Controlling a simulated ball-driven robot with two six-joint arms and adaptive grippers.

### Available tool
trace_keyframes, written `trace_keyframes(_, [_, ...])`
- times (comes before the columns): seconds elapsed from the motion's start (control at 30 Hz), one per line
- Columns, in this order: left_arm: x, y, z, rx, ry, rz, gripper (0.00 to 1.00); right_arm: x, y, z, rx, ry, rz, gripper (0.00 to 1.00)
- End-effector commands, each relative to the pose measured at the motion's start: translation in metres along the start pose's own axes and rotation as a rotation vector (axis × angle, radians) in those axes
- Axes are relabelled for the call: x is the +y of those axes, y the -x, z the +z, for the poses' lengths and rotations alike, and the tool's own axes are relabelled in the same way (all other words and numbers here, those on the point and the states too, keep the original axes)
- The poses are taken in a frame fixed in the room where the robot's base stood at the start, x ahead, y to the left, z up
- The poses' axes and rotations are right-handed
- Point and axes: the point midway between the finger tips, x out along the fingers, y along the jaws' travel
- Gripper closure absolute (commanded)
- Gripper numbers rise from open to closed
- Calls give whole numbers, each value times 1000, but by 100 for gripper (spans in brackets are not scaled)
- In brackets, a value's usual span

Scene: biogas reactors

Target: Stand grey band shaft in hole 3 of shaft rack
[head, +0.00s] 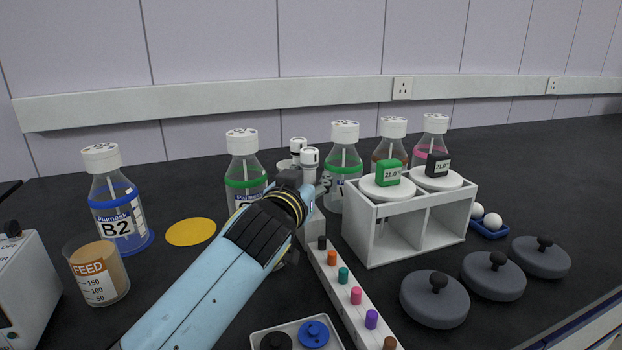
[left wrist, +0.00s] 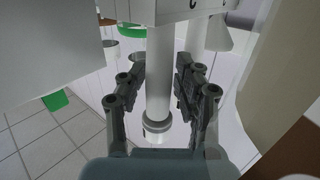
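A white shaft with a greyish band (left wrist: 157,125) near one end passes between the fingers of my left gripper (left wrist: 160,85) in the left wrist view. The fingers lie close along both sides of it and appear shut on it. In the head view my left gripper (head: 305,187) is at the end of my blue arm, beside a white-capped upright piece (head: 309,158); the arm hides part of this spot. A long white bar (head: 345,290) with several coloured pegs runs from there towards the front. I cannot make out numbered holes. My right gripper is not in view.
A white open-fronted stand (head: 392,240) with two round white tops is to the right. Grey lids (head: 435,300) lie in front of it. Capped bottles (head: 245,170) stand behind. Bottle B2 (head: 120,215) and a feed beaker (head: 98,275) are at left.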

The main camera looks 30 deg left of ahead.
Motion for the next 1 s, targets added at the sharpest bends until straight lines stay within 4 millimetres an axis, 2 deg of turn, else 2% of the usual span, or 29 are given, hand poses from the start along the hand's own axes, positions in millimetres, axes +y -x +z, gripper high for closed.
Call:
trace_keyframes(0.23, [0, 1, 0, 0, 0, 0, 67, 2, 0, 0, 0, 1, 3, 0])
trace_keyframes(0.33, [0, 9, 0, 1, 2, 1, 67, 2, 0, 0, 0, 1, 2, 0])
trace_keyframes(0.47, [0, 33, 0, 0, 1, 0, 67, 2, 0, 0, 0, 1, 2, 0])
trace_keyframes(0.73, [0, 92, 1, -2, 2, 0, 67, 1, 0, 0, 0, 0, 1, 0])
trace_keyframes(0.9, [0, 114, 1, -1, 2, 0, 67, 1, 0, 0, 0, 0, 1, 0])
trace_keyframes(1.0, [0, 119, 0, 1, 0, 0, 67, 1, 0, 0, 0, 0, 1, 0])
